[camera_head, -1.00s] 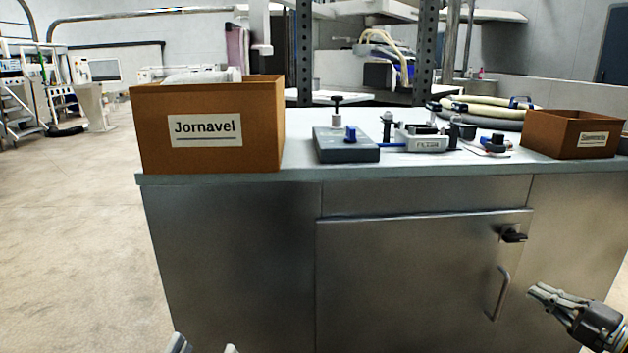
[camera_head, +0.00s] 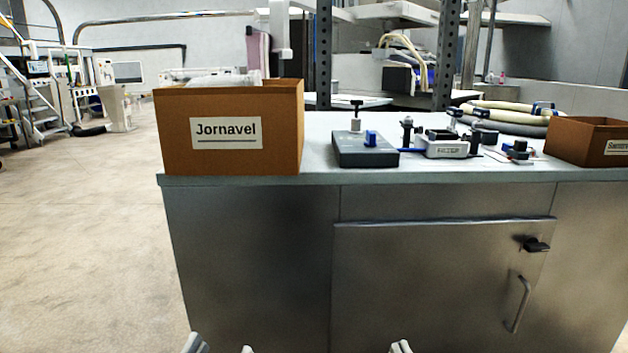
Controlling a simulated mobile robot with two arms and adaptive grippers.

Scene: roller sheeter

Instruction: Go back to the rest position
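Only the tips of my grippers show, at the bottom edge of the head view, in front of the steel cabinet. My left gripper (camera_head: 221,346) shows two fingertips well apart with nothing seen between them, so it is open. My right gripper (camera_head: 400,346) shows just a small tip low in the middle; the rest is cut off by the frame, and I cannot tell if it is open or shut. Both appear below the countertop (camera_head: 330,178) and clear of the things on it.
The steel cabinet (camera_head: 260,250) has a door handle (camera_head: 517,304) and a dark latch (camera_head: 536,244). On top stand the "Jornavel" box (camera_head: 175,130), a grey device with a blue knob (camera_head: 365,150), small fixtures (camera_head: 447,144) and another brown box (camera_head: 580,140). Floor at left (camera_head: 80,230) is open.

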